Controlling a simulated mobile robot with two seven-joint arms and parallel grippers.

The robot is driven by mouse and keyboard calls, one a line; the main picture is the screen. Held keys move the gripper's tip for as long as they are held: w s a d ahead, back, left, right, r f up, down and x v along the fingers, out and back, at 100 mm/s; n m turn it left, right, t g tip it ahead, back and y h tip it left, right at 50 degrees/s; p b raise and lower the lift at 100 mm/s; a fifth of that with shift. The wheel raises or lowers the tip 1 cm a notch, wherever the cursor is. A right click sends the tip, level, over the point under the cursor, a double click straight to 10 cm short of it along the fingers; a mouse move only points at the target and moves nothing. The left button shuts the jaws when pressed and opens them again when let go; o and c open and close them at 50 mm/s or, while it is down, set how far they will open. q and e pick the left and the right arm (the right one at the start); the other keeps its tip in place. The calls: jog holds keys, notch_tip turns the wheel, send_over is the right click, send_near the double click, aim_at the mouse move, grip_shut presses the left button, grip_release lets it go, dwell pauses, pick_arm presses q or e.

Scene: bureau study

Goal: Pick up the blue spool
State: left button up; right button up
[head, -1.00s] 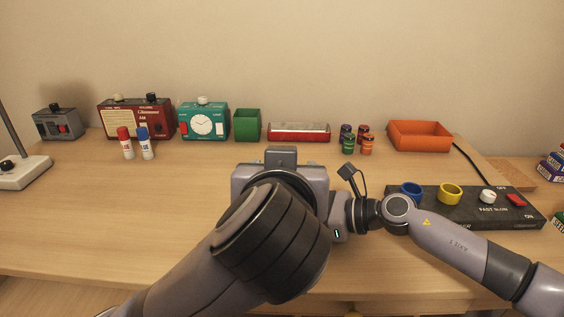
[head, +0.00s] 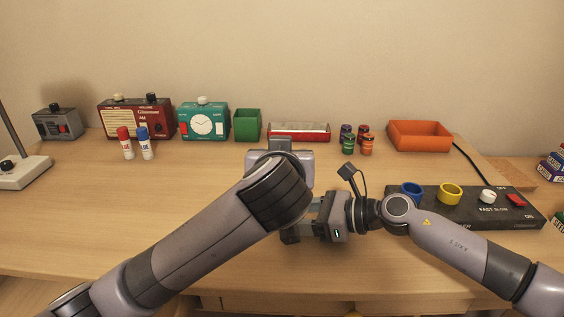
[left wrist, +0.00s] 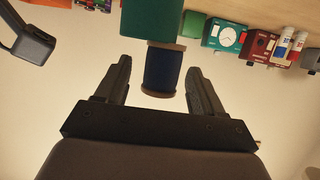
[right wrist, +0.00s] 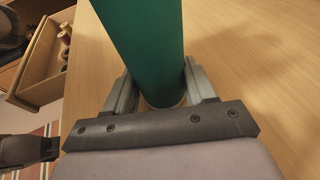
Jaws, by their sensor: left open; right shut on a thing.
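The blue spool (left wrist: 163,70) shows in the left wrist view, with wooden rims, beyond and between the spread fingers of my left gripper (left wrist: 158,66), which is open and empty. A large green piece (left wrist: 150,17) is right at the spool's upper end; I cannot tell whether they touch. In the right wrist view my right gripper (right wrist: 158,82) is shut on a green cylinder (right wrist: 145,40) with a tan rim at its near end. The head view shows the right gripper (head: 292,228) over the desk front, while my left arm hides the spool and cylinder.
On the desk (head: 120,205) a dark control box (head: 465,215) stands at right. Radios, a teal clock (head: 204,122), a green bin (head: 247,124), a red tray (head: 299,132), small spools and an orange tray (head: 420,135) line the back. An open drawer (right wrist: 38,75) is below. The desk's left middle is clear.

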pick_arm(q)
jog(key=shift+w+f, duration=0.1)
jog(key=shift+w, duration=0.2)
jog(key=shift+c, duration=0.3)
jog(key=c, duration=1.1)
jog(key=shift+o, duration=0.2)
notch_tip(320, 180, up, 10)
jog(key=shift+r, duration=0.1)
